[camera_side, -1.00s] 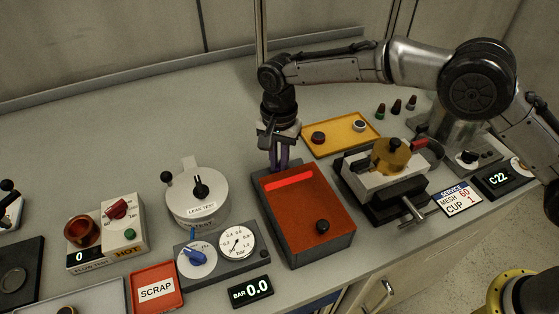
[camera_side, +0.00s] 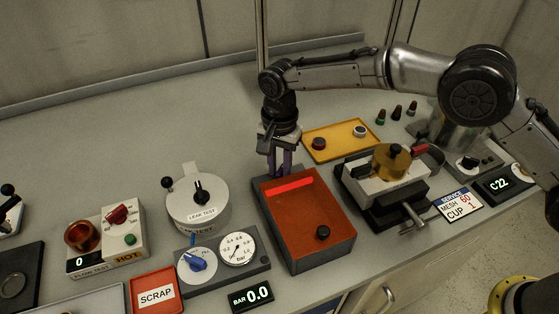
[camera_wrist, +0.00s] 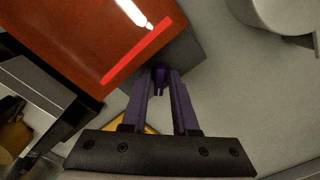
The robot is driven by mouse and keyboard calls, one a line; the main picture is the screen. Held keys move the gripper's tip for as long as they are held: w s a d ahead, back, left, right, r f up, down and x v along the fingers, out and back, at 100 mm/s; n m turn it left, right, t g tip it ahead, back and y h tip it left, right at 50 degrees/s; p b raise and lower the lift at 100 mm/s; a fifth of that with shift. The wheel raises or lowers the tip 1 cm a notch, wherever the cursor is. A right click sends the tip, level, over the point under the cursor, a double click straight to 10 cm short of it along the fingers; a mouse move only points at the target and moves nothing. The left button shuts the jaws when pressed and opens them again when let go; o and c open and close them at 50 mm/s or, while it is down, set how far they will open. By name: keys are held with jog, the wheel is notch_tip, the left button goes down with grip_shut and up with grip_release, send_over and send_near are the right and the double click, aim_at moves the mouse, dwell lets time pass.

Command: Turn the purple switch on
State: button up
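The purple switch (camera_wrist: 159,76) is a small purple lever at the edge of the orange-topped box (camera_side: 312,222), beside the box's dark grey end. In the wrist view it shows between the fingertips of my gripper (camera_wrist: 161,72). My gripper also shows in the side view (camera_side: 280,172), pointing down at the box's back-left end. Its dark purplish fingers are apart, with the switch between them. I cannot tell whether either finger touches it. In the side view the fingers hide the switch. A bright red strip (camera_side: 289,186) lies across the box top near the gripper.
The leak test pot (camera_side: 198,205) and gauge panel (camera_side: 222,262) are left. The bench behind the pot is clear.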

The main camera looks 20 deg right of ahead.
notch_tip(320, 180, up, 14)
dwell(0.5)
dwell(0.3)
notch_tip(320, 180, up, 5)
send_over(281, 170)
jog(key=d, duration=0.3)
jog(key=s+d+r+m+t, duration=0.1)
jog(key=d+r+m+t, duration=0.1)
jog(key=d+r, duration=0.45)
jog(key=s+d+r+t, duration=0.1)
jog(key=s+d+r, duration=0.6)
jog(key=s+d, duration=0.35)
jog(key=s+d+f+n+t, duration=0.25)
jog(key=s+d, duration=0.55)
jog(key=s, duration=0.4)
jog(key=s+d+f+n, duration=0.2)
jog(key=s+f+n, duration=0.6)
jog(key=f, duration=0.5)
jog(key=shift+s+n, duration=0.25)
jog(key=shift+n, duration=0.1)
